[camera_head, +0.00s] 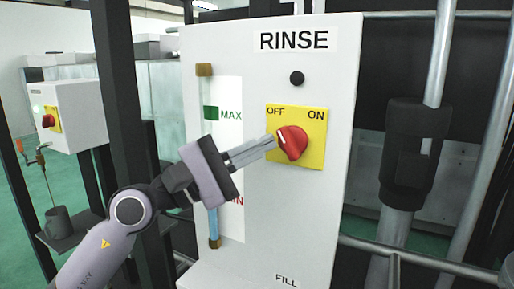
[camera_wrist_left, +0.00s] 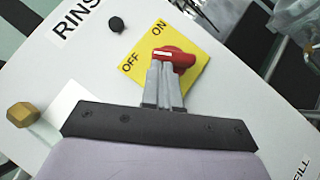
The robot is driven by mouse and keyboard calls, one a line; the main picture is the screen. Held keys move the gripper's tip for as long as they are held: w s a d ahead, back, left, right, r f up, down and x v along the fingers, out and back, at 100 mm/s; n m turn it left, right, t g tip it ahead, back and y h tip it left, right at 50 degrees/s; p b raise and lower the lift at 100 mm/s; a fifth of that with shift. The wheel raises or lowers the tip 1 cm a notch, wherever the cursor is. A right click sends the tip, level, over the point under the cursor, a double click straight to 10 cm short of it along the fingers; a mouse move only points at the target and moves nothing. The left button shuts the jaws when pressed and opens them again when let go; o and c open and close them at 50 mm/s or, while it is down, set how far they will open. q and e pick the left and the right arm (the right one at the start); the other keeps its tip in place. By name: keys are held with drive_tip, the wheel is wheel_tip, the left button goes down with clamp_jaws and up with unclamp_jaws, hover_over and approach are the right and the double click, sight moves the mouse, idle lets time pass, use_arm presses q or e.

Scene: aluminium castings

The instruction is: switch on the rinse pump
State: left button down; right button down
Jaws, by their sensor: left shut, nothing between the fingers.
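The white RINSE panel (camera_head: 262,222) carries a red rotary knob (camera_head: 293,144) on a yellow plate (camera_head: 314,155) marked OFF and ON. The knob's white mark points up-left, towards OFF. The knob also shows in the left wrist view (camera_wrist_left: 181,60), where its white mark lies on the OFF side. My left gripper (camera_head: 270,143) is shut and empty. Its fingertips are at the knob's left edge, and in the left wrist view the fingertips (camera_wrist_left: 163,68) overlap the knob's near side. I cannot tell whether they touch it. My right gripper is not in view.
A dark round lamp or button (camera_head: 297,78) sits above the plate. A level gauge (camera_head: 229,150) with a MAX mark runs down the panel's left side. Dark posts and pipes (camera_head: 408,160) flank the panel. Another box with a red knob (camera_head: 48,121) stands far left.

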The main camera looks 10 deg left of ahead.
sight(278, 129)
use_arm(q)
drive_tip(key=shift+r+m+g+y+b, duration=0.2)
drive_tip(key=shift+m+g+b, duration=0.05)
drive_tip(key=shift+m+g, duration=0.25)
drive_tip(key=shift+r+m+g+y+b, duration=0.2)
drive_tip(key=shift+m+g, duration=0.2)
drive_tip(key=shift+m, duration=0.2)
drive_tip(key=shift+r+m+y, duration=0.25)
drive_tip(key=shift+m+y, duration=0.05)
drive_tip(key=shift+m, duration=0.2)
drive_tip(key=shift+r+m+g+y+b, duration=0.4)
drive_tip(key=shift+m+g, duration=0.2)
drive_tip(key=shift+m, duration=0.1)
drive_tip(key=shift+s+d+r+m+g+y+p, duration=0.1)
drive_tip(key=shift+d+r+m+g+y+p, duration=0.15)
drive_tip(key=shift+m+y, duration=0.35)
drive_tip(key=shift+s+d+r+m+g+y+p, duration=0.15)
drive_tip(key=shift+r+m+y, duration=0.15)
drive_tip(key=shift+m+y, duration=0.25)
drive_tip(key=shift+w+d+m+y, duration=0.1)
drive_tip(key=shift+d+m+y, duration=0.05)
drive_tip(key=shift+m+y, duration=0.35)
drive_tip(key=shift+r, duration=0.1)
